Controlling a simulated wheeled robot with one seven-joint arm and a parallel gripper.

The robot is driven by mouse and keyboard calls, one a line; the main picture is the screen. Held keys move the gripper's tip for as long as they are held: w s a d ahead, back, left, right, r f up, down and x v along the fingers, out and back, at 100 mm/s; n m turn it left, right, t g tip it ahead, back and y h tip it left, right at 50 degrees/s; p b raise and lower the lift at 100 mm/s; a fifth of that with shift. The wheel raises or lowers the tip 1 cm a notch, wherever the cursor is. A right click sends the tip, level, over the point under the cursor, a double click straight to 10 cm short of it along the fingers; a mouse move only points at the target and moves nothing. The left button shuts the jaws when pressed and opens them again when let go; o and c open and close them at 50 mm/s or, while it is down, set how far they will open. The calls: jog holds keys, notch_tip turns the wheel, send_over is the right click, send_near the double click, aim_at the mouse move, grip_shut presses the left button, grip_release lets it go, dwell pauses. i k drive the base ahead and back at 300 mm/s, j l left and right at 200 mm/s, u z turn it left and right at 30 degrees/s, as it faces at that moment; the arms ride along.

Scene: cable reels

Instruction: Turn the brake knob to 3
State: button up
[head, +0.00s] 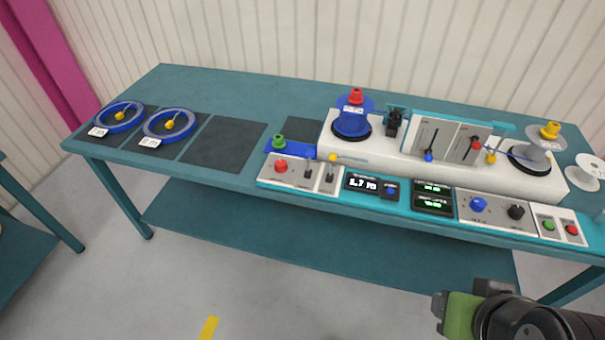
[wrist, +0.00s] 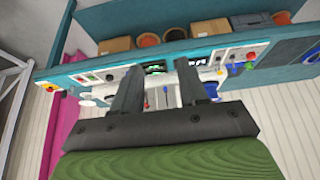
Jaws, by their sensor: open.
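A control panel (head: 497,222) on the bench front, at the right in the head view, carries a blue knob (head: 478,204) and a black knob (head: 516,211). Another blue knob (head: 390,191) sits beside the small display further left. The labels and scale numbers are too small to read, so I cannot tell which knob is the brake knob or its setting. My gripper (head: 438,310) is at the lower right, in front of the bench and apart from the knobs. In the wrist view my gripper (wrist: 157,82) is open, with nothing between its fingers.
Behind the panel stands a white winding machine (head: 430,160) with a blue reel (head: 352,120) and a grey reel (head: 530,157). Green and red buttons (head: 560,226) lie right of the knobs. Two blue cable coils (head: 168,124) lie at the left. Open floor lies before the bench.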

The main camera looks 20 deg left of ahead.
aim_at(281, 165)
jog(key=i+j+u, duration=0.2)
jog(key=j+u, duration=0.2)
jog(key=i+j+u, duration=0.4)
jog(key=j, duration=0.15)
jog(key=i+j+u, duration=0.2)
jog(key=j+u, duration=0.2)
jog(key=i+j+u, duration=0.2)
jog(key=i+u, duration=0.2)
jog(key=k+j, duration=0.05)
